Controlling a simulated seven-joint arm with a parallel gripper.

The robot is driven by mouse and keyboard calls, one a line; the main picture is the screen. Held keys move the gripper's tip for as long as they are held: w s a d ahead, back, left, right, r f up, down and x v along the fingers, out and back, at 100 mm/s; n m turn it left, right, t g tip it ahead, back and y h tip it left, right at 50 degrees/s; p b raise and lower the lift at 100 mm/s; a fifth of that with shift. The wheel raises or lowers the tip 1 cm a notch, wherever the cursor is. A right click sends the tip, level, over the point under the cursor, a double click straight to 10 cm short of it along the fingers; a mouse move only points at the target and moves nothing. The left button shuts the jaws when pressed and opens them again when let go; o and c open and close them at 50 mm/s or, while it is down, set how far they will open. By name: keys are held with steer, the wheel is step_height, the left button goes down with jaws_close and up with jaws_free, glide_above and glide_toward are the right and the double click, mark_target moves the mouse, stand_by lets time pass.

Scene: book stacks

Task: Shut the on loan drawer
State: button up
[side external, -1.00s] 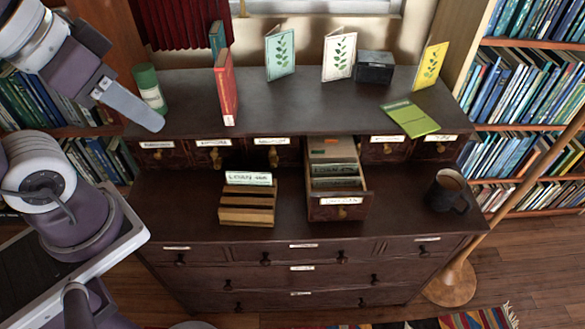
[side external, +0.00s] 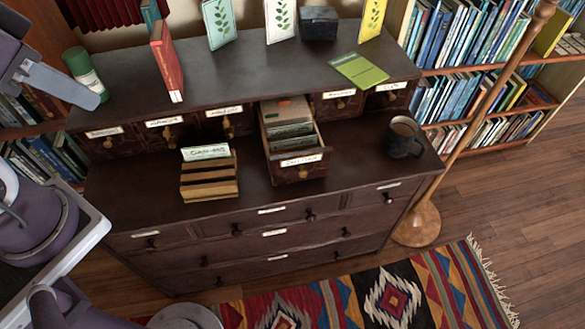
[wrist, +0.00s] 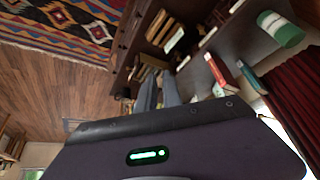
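One small drawer (side external: 297,172) in the row under the dresser's upper shelf is pulled out toward the front. It holds upright cards or folders (side external: 287,122), and its front carries a white label too blurred to read and a brass pull. The drawers beside it are flush. My gripper (side external: 80,98) is at the upper left, near the green cylinder and well left of the open drawer. Its grey fingers also show in the wrist view (wrist: 158,93), close together with nothing clearly between them. I cannot tell how far apart they are.
A wooden card rack (side external: 209,178) stands on the ledge left of the open drawer, and a dark mug (side external: 402,140) stands to its right. A red book (side external: 165,62) and a green cylinder (side external: 84,70) stand on the top. The ledge before the drawer is clear.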

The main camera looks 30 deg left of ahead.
steer(key=w+m, duration=0.2)
steer(key=w+d+m+g, duration=0.1)
steer(key=w+m, duration=0.1)
steer(key=w+f+m+y, duration=0.1)
steer(key=w, duration=0.1)
steer(key=shift+w+d+m, duration=0.15)
steer(key=shift+m, duration=0.25)
jaws_close()
steer(key=w+d+f+m+g+y, duration=0.1)
steer(key=w+d+f+m+y, duration=0.1)
steer(key=w+d+f+m, duration=0.9)
steer(key=d+f+m, duration=0.4)
steer(key=f+m, duration=0.1)
steer(key=f, duration=0.2)
steer(key=d+f+m, duration=0.4)
steer(key=f+m, duration=0.1)
steer(key=f, duration=0.2)
steer(key=x, duration=0.3)
steer(key=a+x, duration=0.1)
steer(key=x, duration=0.3)
steer(key=w+a+r+x, duration=0.1)
steer(key=x, duration=0.3)
steer(key=shift+w+a+f, duration=0.1)
steer(key=shift+f, duration=0.1)
steer(key=shift+w+a, duration=0.3)
steer(key=shift+w, duration=0.05)
